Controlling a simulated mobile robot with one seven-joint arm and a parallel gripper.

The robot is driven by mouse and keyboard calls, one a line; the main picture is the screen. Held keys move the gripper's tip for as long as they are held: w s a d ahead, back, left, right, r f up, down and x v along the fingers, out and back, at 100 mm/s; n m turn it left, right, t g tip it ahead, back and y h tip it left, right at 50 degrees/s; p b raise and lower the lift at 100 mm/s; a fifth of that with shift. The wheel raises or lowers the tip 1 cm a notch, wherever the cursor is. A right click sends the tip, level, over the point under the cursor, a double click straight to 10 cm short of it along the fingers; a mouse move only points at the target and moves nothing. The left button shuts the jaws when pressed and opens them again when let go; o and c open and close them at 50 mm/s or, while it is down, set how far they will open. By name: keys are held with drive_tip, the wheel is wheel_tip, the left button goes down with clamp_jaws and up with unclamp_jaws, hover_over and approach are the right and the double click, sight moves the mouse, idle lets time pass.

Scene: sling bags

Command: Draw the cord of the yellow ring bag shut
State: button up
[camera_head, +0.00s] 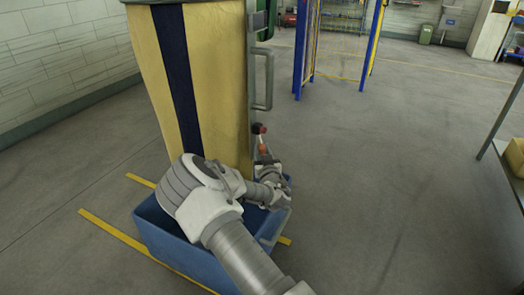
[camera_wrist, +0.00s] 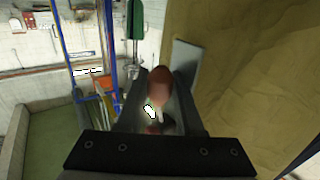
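A tall yellow bag (camera_head: 218,80) with a dark blue stripe stands in a blue crate (camera_head: 185,255); its top is cut off by the frame. Its yellow cloth fills the right of the wrist view (camera_wrist: 260,70). An orange-red bead (camera_head: 263,148) hangs at the bag's right side, below a dark red knob (camera_head: 259,128). My gripper (camera_head: 269,172) is low at that side, just below the bead. In the wrist view the reddish bead (camera_wrist: 159,82) lies between my two fingertips, with a narrow gap on each side. No cord around the bag's mouth shows.
Grey handles (camera_head: 268,80) and a green part (camera_head: 262,20) are on the bag's right side. A table with a yellow item (camera_head: 515,155) stands at the far right. Blue posts (camera_head: 373,45) stand behind. The floor right of the crate is clear.

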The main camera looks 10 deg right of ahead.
clamp_jaws()
idle(1.0)
